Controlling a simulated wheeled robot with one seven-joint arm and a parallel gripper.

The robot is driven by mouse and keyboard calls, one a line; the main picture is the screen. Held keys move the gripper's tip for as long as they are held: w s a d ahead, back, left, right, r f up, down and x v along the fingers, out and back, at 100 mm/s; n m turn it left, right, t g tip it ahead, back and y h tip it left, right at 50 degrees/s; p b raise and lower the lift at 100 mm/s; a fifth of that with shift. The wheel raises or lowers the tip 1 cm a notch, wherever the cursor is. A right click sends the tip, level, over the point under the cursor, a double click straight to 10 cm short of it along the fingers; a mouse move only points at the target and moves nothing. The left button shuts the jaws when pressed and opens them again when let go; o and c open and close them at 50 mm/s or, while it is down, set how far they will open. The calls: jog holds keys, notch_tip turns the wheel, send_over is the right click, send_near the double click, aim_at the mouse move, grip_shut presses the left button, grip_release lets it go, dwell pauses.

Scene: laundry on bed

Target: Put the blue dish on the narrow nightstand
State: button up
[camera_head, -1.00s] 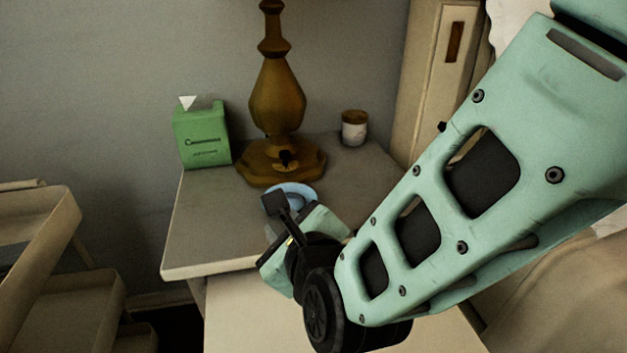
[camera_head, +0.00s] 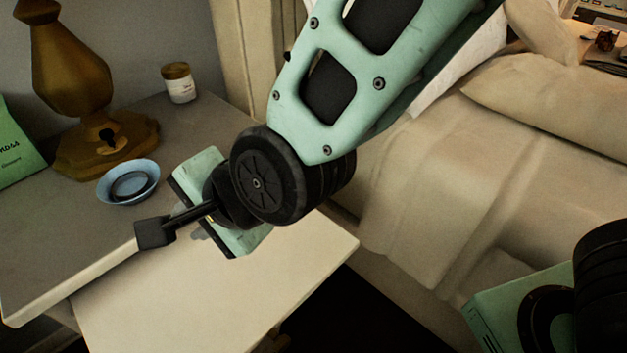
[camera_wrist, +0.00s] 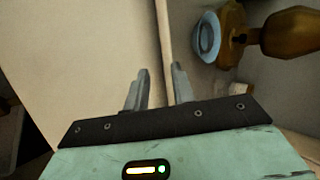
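The blue dish (camera_head: 128,182) sits upright on the grey top of a nightstand (camera_head: 60,225), in front of the lamp base. Nothing holds it. It also shows in the wrist view (camera_wrist: 207,37), right of the fingers and apart from them. My gripper (camera_head: 188,222) is to the right of the dish, near the nightstand's front edge. In the wrist view my gripper (camera_wrist: 160,82) shows two separated fingers with nothing between them. I cannot tell from these frames whether this is the narrow nightstand.
A bronze lamp (camera_head: 72,85), a small lidded jar (camera_head: 179,83) and a green box (camera_head: 15,150) stand on the nightstand. A pale flat surface (camera_head: 200,300) juts out in front below its top. A bed (camera_head: 440,170) fills the right. Another surface (camera_head: 607,58) with objects shows far right.

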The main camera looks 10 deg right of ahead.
jog(key=s+d+n+g+h, duration=0.2)
jog(key=s+d+n+h, duration=0.1)
jog(key=d+n, duration=0.5)
jog(key=s+d+n+g+h, duration=0.3)
jog(key=s+d+n, duration=0.2)
jog(key=d+n, duration=0.4)
jog(key=d, duration=0.4)
jog(key=shift+s+d+g+h, duration=0.2)
jog(key=shift+g+h, duration=0.1)
jog(key=shift+h, duration=0.1)
jog(key=shift+r, duration=0.15)
